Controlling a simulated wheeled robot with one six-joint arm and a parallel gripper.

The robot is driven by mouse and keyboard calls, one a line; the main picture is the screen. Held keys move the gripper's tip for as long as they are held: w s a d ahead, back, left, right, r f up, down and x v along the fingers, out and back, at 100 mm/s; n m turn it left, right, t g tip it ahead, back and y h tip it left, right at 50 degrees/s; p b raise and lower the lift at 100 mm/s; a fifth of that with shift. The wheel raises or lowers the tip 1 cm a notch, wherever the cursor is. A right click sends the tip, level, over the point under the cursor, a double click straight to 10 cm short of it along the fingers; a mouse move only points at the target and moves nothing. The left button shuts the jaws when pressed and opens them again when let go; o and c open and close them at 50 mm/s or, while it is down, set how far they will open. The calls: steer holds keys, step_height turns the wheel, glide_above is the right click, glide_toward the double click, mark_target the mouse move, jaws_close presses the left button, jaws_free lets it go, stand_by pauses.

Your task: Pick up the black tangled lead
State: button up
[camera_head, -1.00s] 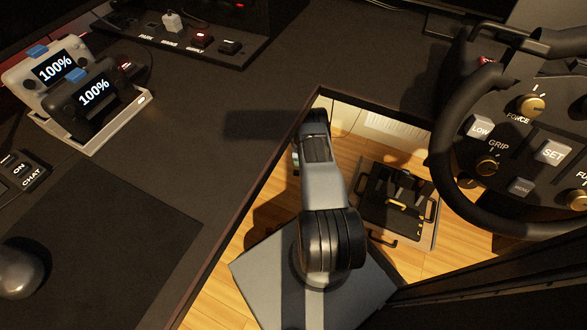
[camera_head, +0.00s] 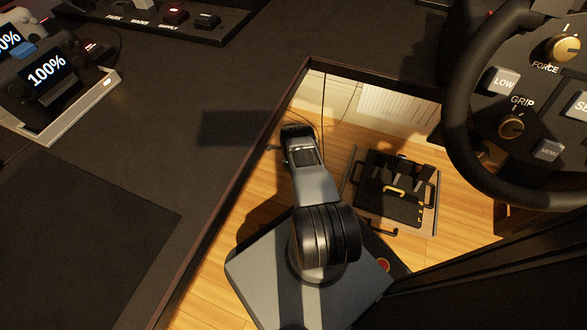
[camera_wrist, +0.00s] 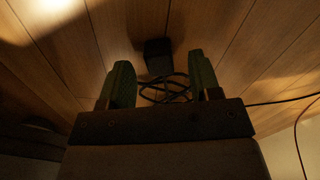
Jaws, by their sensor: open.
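The black tangled lead (camera_wrist: 165,92) lies in loose loops on the wooden floor in the wrist view. It shows ahead of my gripper, between its two fingers as seen from the wrist. My gripper (camera_wrist: 160,72) is open, with a green finger on each side, and nothing is held. A black block (camera_wrist: 158,56) sits just beyond the loops; I cannot tell whether it is joined to the lead. In the head view my arm reaches down past the desk edge, and the loops are hidden there.
The dark desk (camera_head: 130,130) borders the floor opening on the left and back. A pedal set (camera_head: 395,190) stands on the floor to the right of my arm. The steering wheel (camera_head: 458,110) is above it at right. Thin cords (camera_head: 322,105) hang by the back wall.

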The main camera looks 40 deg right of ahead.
steer(key=shift+f, duration=0.75)
